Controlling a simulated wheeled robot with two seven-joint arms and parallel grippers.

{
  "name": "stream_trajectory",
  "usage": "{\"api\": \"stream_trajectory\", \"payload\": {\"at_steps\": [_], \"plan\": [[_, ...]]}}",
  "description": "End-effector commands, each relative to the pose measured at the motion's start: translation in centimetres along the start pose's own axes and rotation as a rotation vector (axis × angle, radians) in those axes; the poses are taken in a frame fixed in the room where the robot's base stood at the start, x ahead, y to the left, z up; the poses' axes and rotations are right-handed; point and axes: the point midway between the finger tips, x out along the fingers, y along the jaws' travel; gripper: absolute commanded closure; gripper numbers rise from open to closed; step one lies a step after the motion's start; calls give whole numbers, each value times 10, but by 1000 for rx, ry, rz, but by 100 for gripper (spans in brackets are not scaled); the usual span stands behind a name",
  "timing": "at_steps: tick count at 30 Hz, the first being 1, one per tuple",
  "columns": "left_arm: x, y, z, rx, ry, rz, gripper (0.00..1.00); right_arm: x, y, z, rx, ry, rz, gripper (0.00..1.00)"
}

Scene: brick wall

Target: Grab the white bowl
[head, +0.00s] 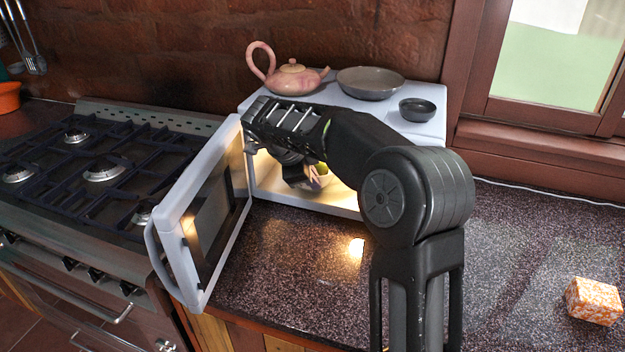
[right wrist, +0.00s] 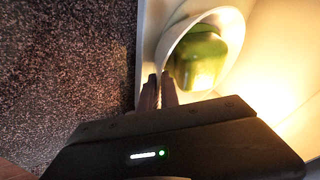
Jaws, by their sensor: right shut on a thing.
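The white bowl (right wrist: 236,38) is inside the lit microwave (head: 425,128), with a green item (right wrist: 203,60) in it. In the right wrist view the bowl's near rim meets the fingers of my right gripper (right wrist: 160,90), which is shut on it. In the head view my right gripper (head: 303,177) reaches into the microwave opening, and my arm hides most of the bowl; only a small part of the contents shows. My left gripper is in neither view.
The microwave door (head: 190,276) stands open to the left. A stove (head: 85,180) is at left. An orange-white block (head: 594,301) lies on the otherwise clear right counter.

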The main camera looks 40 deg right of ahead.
Motion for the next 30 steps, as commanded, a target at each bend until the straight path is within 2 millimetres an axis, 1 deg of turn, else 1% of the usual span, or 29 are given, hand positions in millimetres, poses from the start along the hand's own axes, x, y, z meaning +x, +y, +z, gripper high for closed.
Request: {"api": "stream_trajectory", "payload": {"at_steps": [1, 8, 24, 27, 30], "plan": [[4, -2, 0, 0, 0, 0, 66, -2, 6, 0, 0, -2, -1, 100], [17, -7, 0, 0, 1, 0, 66, -15, 39, -4, -1, -3, -1, 100], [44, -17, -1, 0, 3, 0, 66, -56, 129, -19, 0, -3, -4, 100], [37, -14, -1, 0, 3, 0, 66, -65, 140, -22, -1, -2, -2, 100], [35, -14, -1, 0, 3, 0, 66, -68, 149, -23, -1, -2, -3, 100]]}}
